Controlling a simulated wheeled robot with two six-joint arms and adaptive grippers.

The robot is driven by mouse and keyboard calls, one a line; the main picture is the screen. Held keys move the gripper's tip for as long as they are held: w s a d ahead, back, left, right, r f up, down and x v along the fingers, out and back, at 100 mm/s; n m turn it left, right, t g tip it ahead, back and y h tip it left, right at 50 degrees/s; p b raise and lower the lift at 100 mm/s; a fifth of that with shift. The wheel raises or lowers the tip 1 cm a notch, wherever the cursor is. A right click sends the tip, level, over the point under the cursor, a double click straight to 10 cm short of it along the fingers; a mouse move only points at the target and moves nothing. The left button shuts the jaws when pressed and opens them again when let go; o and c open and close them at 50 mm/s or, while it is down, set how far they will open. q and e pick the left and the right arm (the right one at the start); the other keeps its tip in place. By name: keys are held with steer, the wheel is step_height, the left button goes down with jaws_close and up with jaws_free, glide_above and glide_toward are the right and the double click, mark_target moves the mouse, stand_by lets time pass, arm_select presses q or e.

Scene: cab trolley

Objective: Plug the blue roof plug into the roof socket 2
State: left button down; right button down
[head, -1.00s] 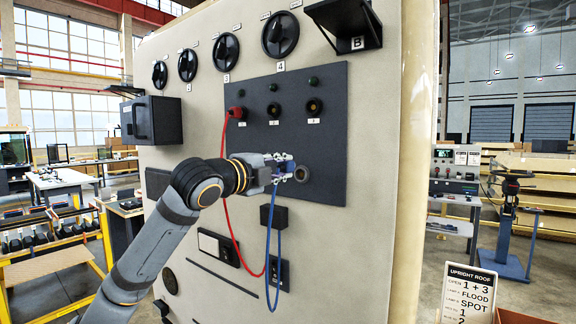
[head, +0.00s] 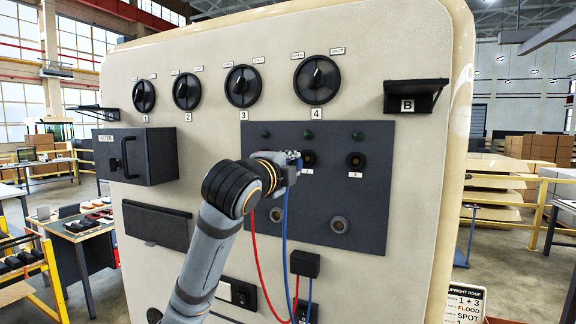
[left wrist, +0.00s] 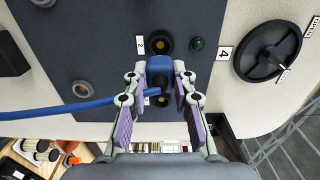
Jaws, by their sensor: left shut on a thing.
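The blue roof plug (left wrist: 160,68) is between the fingers of my left gripper (left wrist: 160,84), which is shut on it. In the head view my left gripper (head: 294,160) is at the socket row of the dark panel, just left of roof socket 2 (head: 308,158). In the left wrist view, socket 2 (left wrist: 160,42), beside its "2" label, shows just above the plug. I cannot tell whether the plug touches it. Another socket (left wrist: 162,100) shows below the plug. My gripper hides the first socket and any red plug there. My right gripper is not in view.
A red cable (head: 256,250) and the blue cable (head: 285,235) hang down the panel. Two grey round holders (head: 338,224) sit lower on the panel. Knobs (head: 317,79) are above, a shelf marked B (head: 415,96) at upper right, and a dark box (head: 135,156) at left.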

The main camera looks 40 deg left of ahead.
mark_target(301, 162)
arm_select(q)
steer(key=shift+w+a+r, duration=0.1)
steer(key=shift+w+r, duration=0.05)
steer(key=shift+w, duration=0.3)
steer(key=shift+w+a+p, duration=0.2)
steer(key=shift+w+p, duration=0.1)
steer(key=shift+p, duration=0.15)
steer(key=x, duration=0.2)
steer(key=p+x, duration=0.1)
steer(key=shift+w+d, duration=0.2)
steer(key=shift+w, duration=0.05)
steer(key=shift+w+a, duration=0.25)
steer(key=shift+w, duration=0.05)
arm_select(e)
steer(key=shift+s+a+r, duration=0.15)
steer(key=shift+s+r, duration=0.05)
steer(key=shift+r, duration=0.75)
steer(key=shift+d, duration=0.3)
arm_select(q)
steer(key=shift+d+p, duration=0.1)
steer(key=shift+p, duration=0.2)
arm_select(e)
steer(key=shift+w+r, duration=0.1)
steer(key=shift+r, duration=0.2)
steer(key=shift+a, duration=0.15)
